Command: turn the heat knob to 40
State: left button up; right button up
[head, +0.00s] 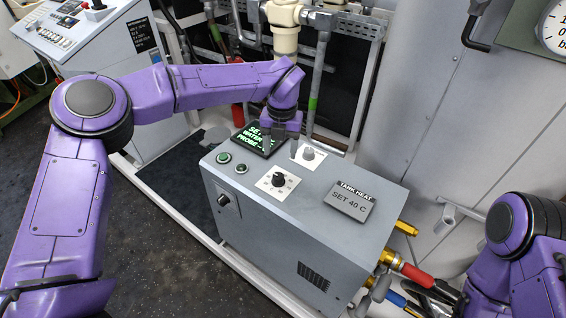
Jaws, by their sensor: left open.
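The grey heater cabinet (290,225) stands in the middle of the head view. On its top is a black knob (278,179) on a white dial plate, its scale too small to read. A sign (350,200) beside it reads TANK HEAT, SET 40 C. My left gripper (281,133) is open and points down over the back of the cabinet top, behind the black knob and apart from it. Its fingertips are small and partly hidden by the wrist. My right arm is at the lower right; dark parts (437,296) there may be its gripper, but its jaws are unclear.
A grey knob (308,153) on a white plate sits close to my left gripper. A dark display (259,139) with green text and two round buttons (232,163) lie left of it. A red-handled fitting (411,272) sticks out right.

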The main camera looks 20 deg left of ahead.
pick_arm(q)
jog(key=p, duration=0.2)
send_over(278, 177)
jog(key=f, duration=0.4)
jog(key=shift+s+d+f, duration=0.1)
jog(key=shift+s+d, duration=0.1)
jog(key=shift+d, duration=0.05)
jog(key=f, duration=0.4)
jog(key=shift+w+a+f, duration=0.25)
jog(key=shift+f, duration=0.15)
jog(key=shift+f+p, duration=0.3)
jog(key=shift+f, duration=0.15)
jog(key=shift+d, duration=0.1)
pick_arm(e)
jog(key=r, duration=0.2)
jog(key=shift+s+r, duration=0.35)
jog(key=shift+r, duration=0.05)
pick_arm(q)
jog(key=shift+s, duration=0.1)
jog(key=c, duration=1)
